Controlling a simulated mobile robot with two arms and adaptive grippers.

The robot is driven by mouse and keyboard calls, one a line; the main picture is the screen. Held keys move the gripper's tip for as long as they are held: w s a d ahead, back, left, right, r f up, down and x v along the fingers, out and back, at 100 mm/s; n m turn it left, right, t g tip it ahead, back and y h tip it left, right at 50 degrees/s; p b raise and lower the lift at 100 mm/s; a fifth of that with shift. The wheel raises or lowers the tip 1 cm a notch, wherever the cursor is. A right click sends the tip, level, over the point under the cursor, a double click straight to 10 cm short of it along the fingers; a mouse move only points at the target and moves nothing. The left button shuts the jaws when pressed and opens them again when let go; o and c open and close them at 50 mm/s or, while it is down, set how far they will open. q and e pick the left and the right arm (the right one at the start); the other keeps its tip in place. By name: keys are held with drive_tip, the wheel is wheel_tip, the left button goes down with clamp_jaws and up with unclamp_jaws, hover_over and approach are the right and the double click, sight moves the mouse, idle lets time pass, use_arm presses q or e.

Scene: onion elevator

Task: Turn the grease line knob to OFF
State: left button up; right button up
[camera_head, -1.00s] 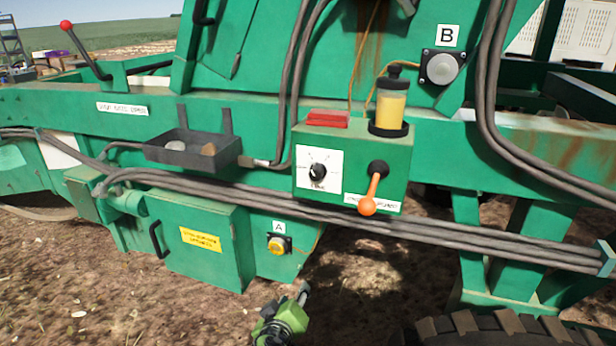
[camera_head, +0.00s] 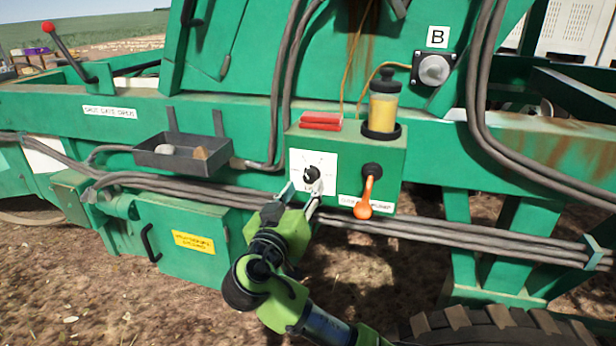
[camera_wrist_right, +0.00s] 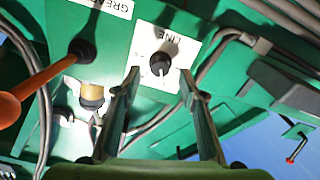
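The grease line knob (camera_head: 311,174) is a small round black knob on a white dial plate (camera_head: 300,160), on the front of a green box. In the right wrist view the knob (camera_wrist_right: 160,64) shows a light pointer mark, and that picture is turned nearly upside down. My right gripper (camera_head: 303,193) is open and empty, just below and in front of the knob. In the wrist view its fingers (camera_wrist_right: 158,78) straddle the knob's position, with no clear contact. My left gripper is not in view.
An orange-handled lever (camera_head: 364,200) sits right of the dial, close to the gripper. A yellow grease jar (camera_head: 383,108) and a red block (camera_head: 321,121) are on top of the box. Thick hoses (camera_head: 420,228) run below. A dark tray (camera_head: 182,158) is at left.

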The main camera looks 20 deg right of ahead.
sight(309, 180)
drive_tip(key=shift+p+x, duration=0.35)
drive_tip(key=shift+x, duration=1.9)
drive_tip(key=shift+c, duration=0.3)
clamp_jaws()
